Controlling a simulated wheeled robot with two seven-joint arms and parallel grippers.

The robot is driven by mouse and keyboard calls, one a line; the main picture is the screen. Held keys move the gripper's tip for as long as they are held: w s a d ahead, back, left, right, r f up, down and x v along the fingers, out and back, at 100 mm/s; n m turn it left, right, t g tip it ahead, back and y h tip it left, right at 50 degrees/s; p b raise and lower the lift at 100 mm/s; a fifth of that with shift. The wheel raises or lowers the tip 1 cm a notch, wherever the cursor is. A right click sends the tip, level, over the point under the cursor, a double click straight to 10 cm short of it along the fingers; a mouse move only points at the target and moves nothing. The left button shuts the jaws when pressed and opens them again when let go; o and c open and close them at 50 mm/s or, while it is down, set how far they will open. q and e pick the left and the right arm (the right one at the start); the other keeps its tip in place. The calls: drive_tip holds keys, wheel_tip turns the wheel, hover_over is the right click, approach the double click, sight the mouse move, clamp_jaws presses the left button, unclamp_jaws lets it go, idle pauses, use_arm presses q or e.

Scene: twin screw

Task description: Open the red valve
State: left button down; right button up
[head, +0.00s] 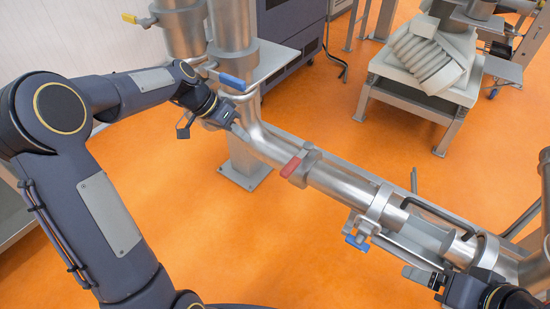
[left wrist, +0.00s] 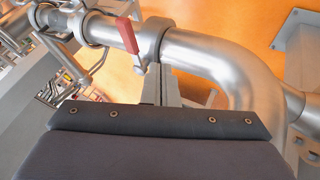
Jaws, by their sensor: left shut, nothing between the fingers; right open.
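The red valve handle (head: 291,166) sits on the silver pipe (head: 335,186) near the middle of the head view, next to a pipe flange. It also shows in the left wrist view (left wrist: 128,35), just beyond and left of my left fingers. My left gripper (head: 236,122) is shut and empty, near the pipe's bend, up and left of the red handle and apart from it in the head view. In the left wrist view its fingers (left wrist: 160,85) are together. My right gripper (head: 412,274) is open at the lower right, below the pipe.
A blue handle (head: 231,81) is on the upright vessel at the back, and another blue handle (head: 356,242) is under the pipe.

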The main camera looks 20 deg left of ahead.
sight(298, 161)
use_arm(q)
drive_tip(key=d+f, duration=0.7)
drive_tip(key=d, duration=0.2)
drive_tip(key=shift+w+f, duration=0.2)
drive_tip(key=shift+f, duration=0.1)
drive_tip(key=shift+d, duration=0.2)
